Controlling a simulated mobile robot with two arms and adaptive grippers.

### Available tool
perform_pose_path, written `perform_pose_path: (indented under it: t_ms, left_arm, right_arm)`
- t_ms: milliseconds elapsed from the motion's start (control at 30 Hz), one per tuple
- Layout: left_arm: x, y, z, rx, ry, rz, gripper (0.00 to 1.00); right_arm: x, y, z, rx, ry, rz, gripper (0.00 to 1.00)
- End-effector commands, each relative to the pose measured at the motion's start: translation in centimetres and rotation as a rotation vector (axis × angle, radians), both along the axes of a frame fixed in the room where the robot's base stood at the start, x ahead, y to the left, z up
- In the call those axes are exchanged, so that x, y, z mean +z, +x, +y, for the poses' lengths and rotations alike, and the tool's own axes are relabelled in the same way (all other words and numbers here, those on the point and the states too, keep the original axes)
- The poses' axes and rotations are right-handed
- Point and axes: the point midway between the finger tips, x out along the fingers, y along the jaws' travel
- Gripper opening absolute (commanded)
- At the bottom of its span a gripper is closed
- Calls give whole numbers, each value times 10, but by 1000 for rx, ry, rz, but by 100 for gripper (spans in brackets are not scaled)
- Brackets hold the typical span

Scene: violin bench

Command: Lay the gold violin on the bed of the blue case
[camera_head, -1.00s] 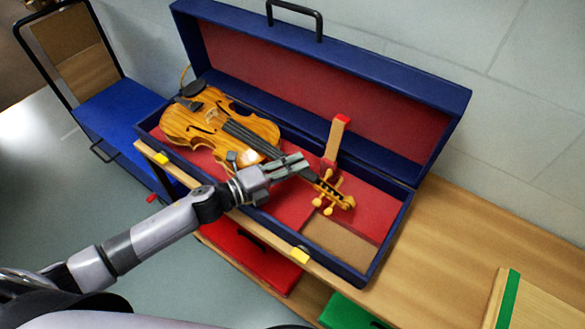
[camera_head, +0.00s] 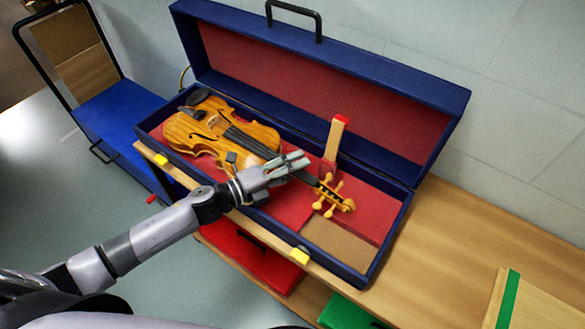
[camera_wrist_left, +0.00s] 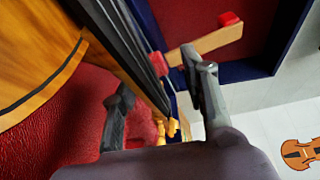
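The gold violin (camera_head: 222,131) lies in the open blue case (camera_head: 388,242), its body at the left over the red bed (camera_head: 292,208) and its scroll toward the right. Its neck crosses beside a wooden post with a red tip (camera_head: 335,140). My left gripper (camera_head: 298,165) is at the neck with its fingers spread. In the left wrist view the fingers (camera_wrist_left: 163,85) stand apart, with the dark fingerboard (camera_wrist_left: 128,52) running between them. Whether the violin's underside touches the bed everywhere is hidden. My right gripper is not in view.
The case stands on a wooden bench (camera_head: 450,245), with its lid (camera_head: 440,92) raised at the back. Red (camera_head: 250,258) and green (camera_head: 348,312) cases lie below the front edge.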

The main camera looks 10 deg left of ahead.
Motion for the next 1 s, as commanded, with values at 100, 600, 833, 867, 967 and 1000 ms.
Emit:
perform_pose_path:
  t_ms: [100,600,833,867,967,1000]
  left_arm:
    - [-44,-16,-1,0,33,64,40]
    - [-16,-66,55,-1,29,26,40]
    - [-1,-87,78,1,16,7,40]
    - [1,-89,80,1,14,5,40]
    - [5,-93,85,1,11,-1,40]
    - [7,-94,86,2,10,-3,40]
  right_arm:
    - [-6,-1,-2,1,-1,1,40]
    - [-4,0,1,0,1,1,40]
    - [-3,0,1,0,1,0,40]
    - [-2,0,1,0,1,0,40]
    - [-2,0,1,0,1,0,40]
    - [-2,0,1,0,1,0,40]
